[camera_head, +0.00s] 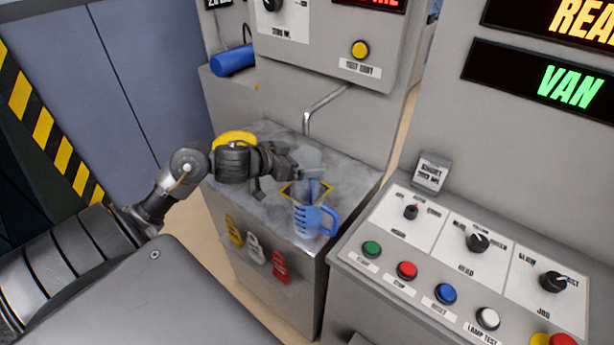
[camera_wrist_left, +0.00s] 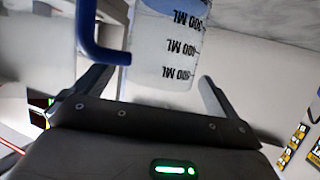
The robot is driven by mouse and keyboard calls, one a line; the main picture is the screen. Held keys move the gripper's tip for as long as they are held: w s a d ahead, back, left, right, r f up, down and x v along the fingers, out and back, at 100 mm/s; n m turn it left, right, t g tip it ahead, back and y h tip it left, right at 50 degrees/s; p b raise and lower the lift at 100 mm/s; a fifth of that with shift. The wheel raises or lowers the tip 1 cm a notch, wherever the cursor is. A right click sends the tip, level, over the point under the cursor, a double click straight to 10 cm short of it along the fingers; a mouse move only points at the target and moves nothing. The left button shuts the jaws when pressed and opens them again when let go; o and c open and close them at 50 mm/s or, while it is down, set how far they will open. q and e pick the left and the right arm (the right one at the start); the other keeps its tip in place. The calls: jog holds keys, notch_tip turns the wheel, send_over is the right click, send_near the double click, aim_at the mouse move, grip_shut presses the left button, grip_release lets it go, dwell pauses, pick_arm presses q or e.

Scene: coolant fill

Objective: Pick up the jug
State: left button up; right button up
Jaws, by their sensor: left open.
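The jug (camera_head: 307,218) is clear with dark measure marks and a blue handle on its right side. It stands upright near the front edge of the grey metal counter (camera_head: 350,190), by a yellow square outline. My left gripper (camera_head: 290,183) is open behind the jug's upper left, partly covered by its own wrist. In the left wrist view the jug (camera_wrist_left: 168,50) appears upside down beyond and between the spread fingers (camera_wrist_left: 155,85), with its blue handle at the left. I cannot tell whether a finger touches it. My right gripper is not in view.
A bent metal spout (camera_head: 325,107) stands over the counter behind the jug. A yellow object (camera_head: 235,138) shows behind my left wrist. Yellow, white and red tags (camera_head: 254,247) hang on the counter's front. A control panel (camera_head: 465,265) with buttons and knobs stands close at the right.

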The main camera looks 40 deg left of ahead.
pick_arm(q)
jog(key=shift+x, duration=1)
jog(key=shift+s, duration=0.1)
jog(key=c, duration=1.7)
jog(key=shift+a+r, duration=0.1)
jog(key=shift+c, duration=0.2)
